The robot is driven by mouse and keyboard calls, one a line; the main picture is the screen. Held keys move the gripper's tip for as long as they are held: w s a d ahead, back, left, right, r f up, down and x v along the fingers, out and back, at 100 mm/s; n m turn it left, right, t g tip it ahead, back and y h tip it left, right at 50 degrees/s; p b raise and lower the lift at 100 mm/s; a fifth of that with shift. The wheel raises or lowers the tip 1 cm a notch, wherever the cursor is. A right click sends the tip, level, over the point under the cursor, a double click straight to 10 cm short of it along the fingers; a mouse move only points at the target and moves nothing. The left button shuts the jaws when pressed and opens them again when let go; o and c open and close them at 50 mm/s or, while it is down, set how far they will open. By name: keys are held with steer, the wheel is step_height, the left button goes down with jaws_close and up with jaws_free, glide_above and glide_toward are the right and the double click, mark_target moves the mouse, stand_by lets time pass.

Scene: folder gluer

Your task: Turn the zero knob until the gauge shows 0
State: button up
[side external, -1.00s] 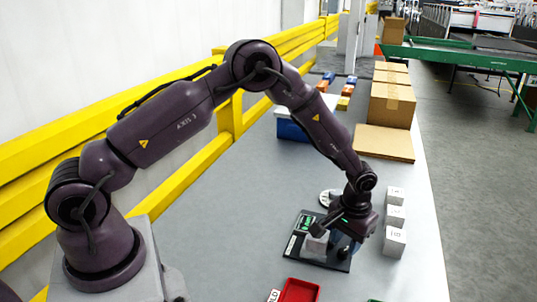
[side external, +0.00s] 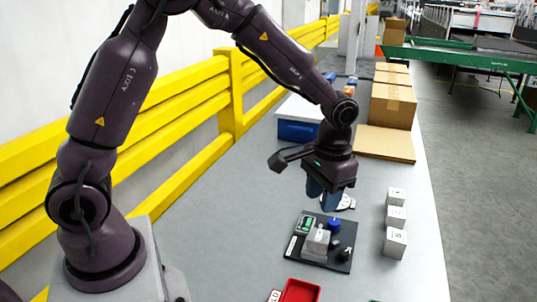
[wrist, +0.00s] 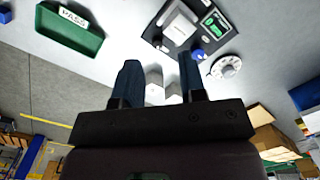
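A black plate (side external: 292,253) carries a small gauge with a green lit display (side external: 308,223), a light grey block (side external: 316,241), a blue knob (side external: 333,225) and a small black knob (side external: 345,254). The wrist view also shows the display (wrist: 213,24) and the blue knob (wrist: 198,54). The display's digits are too small to read. I cannot tell from labels which knob is the zero knob. My gripper (side external: 327,192) is above the plate's far side, clear of both knobs. Its two blue fingers (wrist: 160,82) are apart with nothing held between them.
A white round dial (side external: 347,203) lies behind the plate. Three pale cubes (side external: 395,243) stand in a row to the right. A red tray (side external: 300,291) is at the front, and a green tray (wrist: 70,30) shows in the wrist view. Cardboard boxes (side external: 390,105) and a blue bin (side external: 297,130) are farther back.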

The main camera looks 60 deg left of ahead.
steer(key=s+a+r+m+t, duration=0.1)
steer(key=s+a+r+t, duration=0.1)
steer(key=s+r, duration=0.7)
steer(key=shift+s+r, duration=0.35)
steer(key=shift+s, duration=0.35)
steer(key=s+a+r+t, duration=0.1)
steer(key=s+r+t, duration=0.3)
steer(key=s, duration=0.5)
step_height(320, 180, up, 2)
steer(key=shift+r, duration=0.1)
stand_by(2.3)
